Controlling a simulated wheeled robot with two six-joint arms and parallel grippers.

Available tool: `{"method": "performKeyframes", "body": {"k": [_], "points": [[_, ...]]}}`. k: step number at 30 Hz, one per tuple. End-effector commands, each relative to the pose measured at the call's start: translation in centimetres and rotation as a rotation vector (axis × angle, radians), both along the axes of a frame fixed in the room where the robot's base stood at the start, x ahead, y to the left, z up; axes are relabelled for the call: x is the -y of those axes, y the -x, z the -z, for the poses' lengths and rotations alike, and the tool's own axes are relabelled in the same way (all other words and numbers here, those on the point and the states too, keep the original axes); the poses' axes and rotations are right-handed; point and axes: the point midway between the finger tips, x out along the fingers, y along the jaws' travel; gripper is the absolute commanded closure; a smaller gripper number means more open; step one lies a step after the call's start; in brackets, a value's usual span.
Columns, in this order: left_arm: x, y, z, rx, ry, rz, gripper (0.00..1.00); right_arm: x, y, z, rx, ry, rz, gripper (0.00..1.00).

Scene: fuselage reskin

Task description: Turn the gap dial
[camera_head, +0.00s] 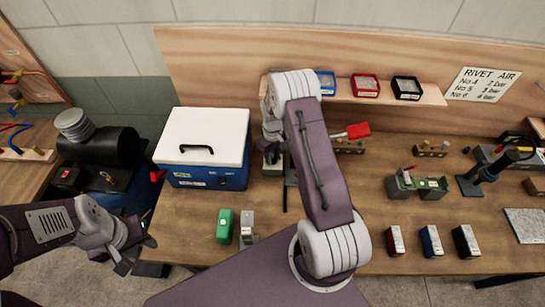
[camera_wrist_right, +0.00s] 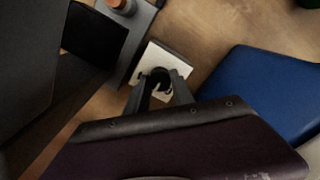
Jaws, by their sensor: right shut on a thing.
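The gap dial (camera_wrist_right: 159,76) is a dark round knob on a small pale plate (camera_wrist_right: 152,58) in the right wrist view. My right gripper (camera_wrist_right: 160,88) has one finger on each side of the dial and is shut on it. In the head view my right gripper (camera_head: 272,158) is just right of the blue box, and my own arm hides much of the area around it; the dial cannot be made out there. My left gripper (camera_head: 136,254) is open and empty at the lower left, off the table's front edge.
A blue box with a white lid (camera_head: 205,135) stands left of my right gripper; its blue side (camera_wrist_right: 265,95) is close in the wrist view. A grey device with an orange button (camera_wrist_right: 122,4) is beside the dial plate. A green block (camera_head: 225,226) lies near the front edge.

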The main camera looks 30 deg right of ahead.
Motion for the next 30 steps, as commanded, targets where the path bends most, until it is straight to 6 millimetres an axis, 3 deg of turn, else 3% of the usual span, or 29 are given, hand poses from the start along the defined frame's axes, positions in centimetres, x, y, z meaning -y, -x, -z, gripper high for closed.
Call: {"method": "performKeyframes", "body": {"k": [15, 16, 18, 26, 30], "points": [[0.0, 0.0, 0.0, 0.0, 0.0, 0.0, 0.64, 0.2, -0.2, -0.3, 0.007, 0.003, -0.017, 1.0], [0.0, 0.0, 0.0, 0.0, 0.0, 0.0, 0.64, 0.2, -0.2, -0.3, 0.007, 0.004, -0.017, 0.66], [0.0, 0.0, 0.0, 0.0, 0.0, 0.0, 0.64, 0.1, -0.2, -0.3, 0.007, 0.003, -0.017, 0.5], [0.0, 0.0, 0.1, 0.0, 0.0, 0.0, 0.64, 0.1, -0.1, -0.1, 0.003, 0.001, -0.016, 0.5], [0.0, 0.0, 0.6, 0.0, 0.0, 0.0, 0.64, 0.1, -0.2, -1.2, 0.007, 0.003, -0.016, 0.5]]}}
